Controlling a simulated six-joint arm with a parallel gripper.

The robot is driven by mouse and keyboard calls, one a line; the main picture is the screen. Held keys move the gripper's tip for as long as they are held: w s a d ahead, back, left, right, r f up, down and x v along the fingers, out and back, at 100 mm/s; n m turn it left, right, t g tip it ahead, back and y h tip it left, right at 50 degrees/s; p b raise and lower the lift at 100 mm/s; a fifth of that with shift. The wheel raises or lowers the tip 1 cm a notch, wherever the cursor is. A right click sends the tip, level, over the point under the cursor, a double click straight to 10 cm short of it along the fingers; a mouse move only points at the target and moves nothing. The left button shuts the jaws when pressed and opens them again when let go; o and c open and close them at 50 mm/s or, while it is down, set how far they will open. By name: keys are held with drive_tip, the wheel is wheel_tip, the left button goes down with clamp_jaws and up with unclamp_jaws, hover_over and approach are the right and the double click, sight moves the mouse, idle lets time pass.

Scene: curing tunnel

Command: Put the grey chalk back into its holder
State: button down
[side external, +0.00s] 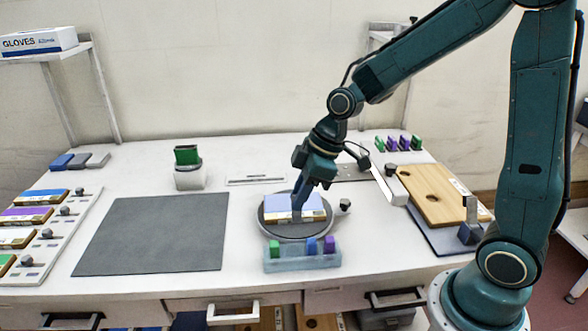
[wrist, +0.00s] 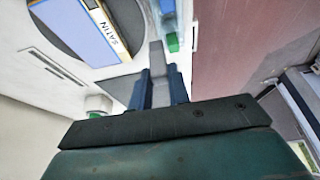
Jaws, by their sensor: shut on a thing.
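My gripper (side external: 305,190) points down over the round grey plate, in front of the lavender block. In the wrist view its two blue fingers (wrist: 160,88) are shut on the grey chalk (wrist: 157,62), which sticks out past the fingertips. In the side view the chalk (side external: 297,214) shows only as a small grey piece below the fingers. The light blue holder (side external: 302,265) stands at the table's front. It carries a green chalk (side external: 274,247), a blue chalk (side external: 311,246) and a purple chalk (side external: 329,244), with a space between green and blue. The holder (wrist: 168,8) is partly hidden in the wrist view.
A lavender-topped block (side external: 294,205) labelled SATIN lies on the round plate (side external: 272,232), close to my gripper. A dark grey mat (side external: 155,232) lies left, bare. A white stand with a green pad (side external: 187,155) is behind.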

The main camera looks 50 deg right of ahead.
drive_tip(key=shift+s+a+f, duration=0.25)
drive_tip(key=shift+s+a, duration=0.05)
drive_tip(key=shift+a, duration=0.35)
drive_tip(key=shift+s+a+f, duration=0.2)
drive_tip(key=shift+s+a, duration=0.05)
drive_tip(key=shift+a, duration=0.4)
drive_tip(key=shift+f, duration=0.2)
drive_tip(key=shift+f, duration=2.15)
drive_tip(key=shift+f, duration=1.2)
drive_tip(key=c, duration=1.3)
unclamp_jaws()
drive_tip(key=shift+o, duration=0.2)
drive_tip(key=shift+r, duration=0.15)
